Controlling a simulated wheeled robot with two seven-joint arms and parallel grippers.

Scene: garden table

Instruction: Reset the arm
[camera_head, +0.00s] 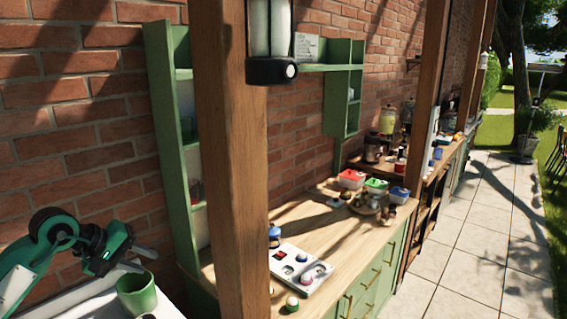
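My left arm comes in from the left edge, green with black joints. My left gripper (138,258) is in front of the brick wall, with its dark fingers spread apart and nothing visible between them. A green cup (137,295) stands just below the fingers on a white surface (85,300) at the lower left. The gripper looks to be above the cup, and I cannot tell if they touch. My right gripper is not in view.
A wooden post (232,170) stands right of the gripper, with a lamp (270,70) on it. Green shelves (165,120) line the brick wall. The tiled path (470,240) looks clear.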

